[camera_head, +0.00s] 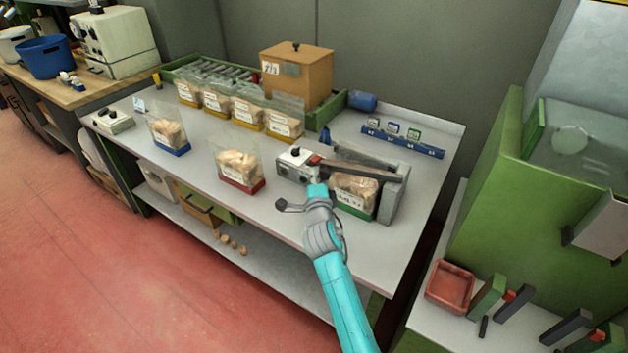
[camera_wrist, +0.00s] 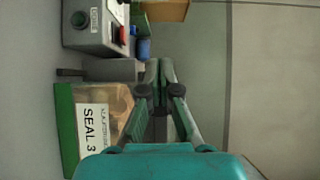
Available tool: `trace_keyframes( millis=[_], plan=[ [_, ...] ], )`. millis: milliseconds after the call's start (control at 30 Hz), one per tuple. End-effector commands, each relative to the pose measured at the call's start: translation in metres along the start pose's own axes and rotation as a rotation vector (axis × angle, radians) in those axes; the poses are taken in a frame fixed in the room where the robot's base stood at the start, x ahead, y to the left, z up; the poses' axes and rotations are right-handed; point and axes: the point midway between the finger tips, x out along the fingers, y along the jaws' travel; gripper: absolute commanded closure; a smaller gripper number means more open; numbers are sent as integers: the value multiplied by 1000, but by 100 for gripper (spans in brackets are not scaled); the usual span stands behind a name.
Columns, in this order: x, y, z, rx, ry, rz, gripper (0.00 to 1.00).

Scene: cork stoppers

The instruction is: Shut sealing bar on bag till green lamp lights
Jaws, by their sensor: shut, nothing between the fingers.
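The sealer's grey control box (camera_head: 296,163) stands at the right of the long table; it also shows at the top left of the wrist view (camera_wrist: 92,42). Its round green lamp (camera_wrist: 83,18) looks dark, beside a red part (camera_wrist: 121,35). The dark sealing bar (camera_head: 358,172), red at its left end, runs across above the bag; whether it is fully down I cannot tell. The clear bag (camera_head: 352,190) of corks, labelled "SEAL 3" (camera_wrist: 92,128), stands in a green holder (camera_wrist: 66,130). My gripper (camera_head: 317,187) is shut and empty, close by the bar's red end; contact is unclear.
Filled bags stand left of the sealer in a red holder (camera_head: 240,184) and a blue holder (camera_head: 172,150). Several more stand before a green roller rack (camera_head: 185,70) and a brown box (camera_head: 297,75). A blue numbered rack (camera_head: 402,142) lies behind.

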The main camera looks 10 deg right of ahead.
Motion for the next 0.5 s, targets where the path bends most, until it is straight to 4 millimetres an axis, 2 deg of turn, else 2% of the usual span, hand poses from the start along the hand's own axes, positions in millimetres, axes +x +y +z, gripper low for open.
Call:
trace_keyframes(
  millis=[500],
  plan=[
    [36, 0, -10, 1, 171, 4, 100]
  ],
)
